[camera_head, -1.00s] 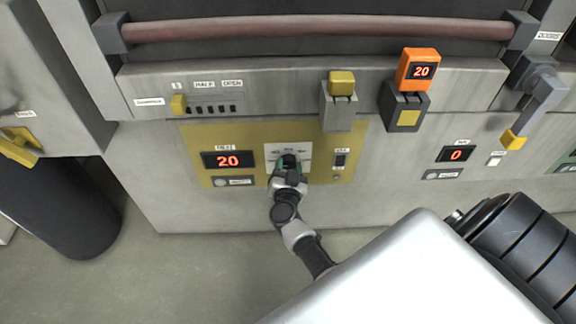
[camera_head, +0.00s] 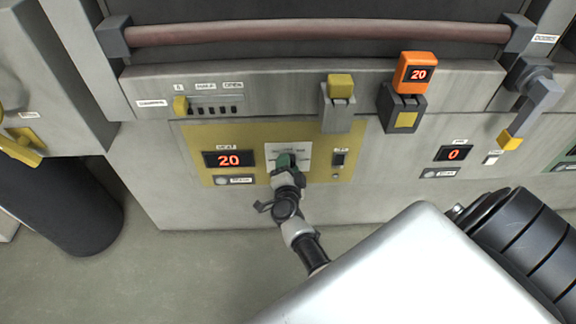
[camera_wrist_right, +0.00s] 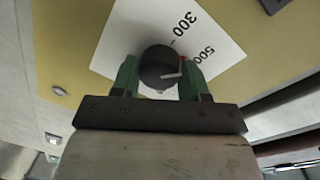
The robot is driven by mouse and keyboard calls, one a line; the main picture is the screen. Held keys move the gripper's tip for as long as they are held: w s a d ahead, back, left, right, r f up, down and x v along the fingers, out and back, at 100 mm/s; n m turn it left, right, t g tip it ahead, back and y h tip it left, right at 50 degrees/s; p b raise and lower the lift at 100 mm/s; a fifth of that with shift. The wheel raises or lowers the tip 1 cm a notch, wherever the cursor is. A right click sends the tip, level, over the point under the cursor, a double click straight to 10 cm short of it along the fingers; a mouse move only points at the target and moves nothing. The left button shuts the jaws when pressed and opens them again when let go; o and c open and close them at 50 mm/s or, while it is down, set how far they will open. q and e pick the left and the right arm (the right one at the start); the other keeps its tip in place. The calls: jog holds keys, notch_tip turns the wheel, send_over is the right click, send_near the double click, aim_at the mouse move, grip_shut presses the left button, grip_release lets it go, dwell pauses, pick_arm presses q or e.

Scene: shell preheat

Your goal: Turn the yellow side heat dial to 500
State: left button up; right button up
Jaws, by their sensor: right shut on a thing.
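The yellow side panel (camera_head: 196,145) is on the front of the machine in the head view. Its red display (camera_head: 228,160) reads 20. A white scale card (camera_head: 303,152) lies behind the heat dial; in the wrist view the card (camera_wrist_right: 208,30) shows 300 and 500. The dark round dial (camera_wrist_right: 158,66) has a pale pointer line toward the right, on the 500 side; its exact reading is unclear. My right gripper (camera_head: 286,160) has its green fingers on both sides of the dial, shut on it, also in the wrist view (camera_wrist_right: 161,78). My left gripper is out of view.
A switch (camera_head: 339,160) sits right of the card. An orange box reading 20 (camera_head: 416,72) and a yellow-topped lever (camera_head: 340,87) stand above. A display reading 0 (camera_head: 454,154) is farther right. A long bar (camera_head: 320,29) crosses the top.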

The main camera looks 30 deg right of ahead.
dwell(0.3)
jog(key=o, duration=0.9)
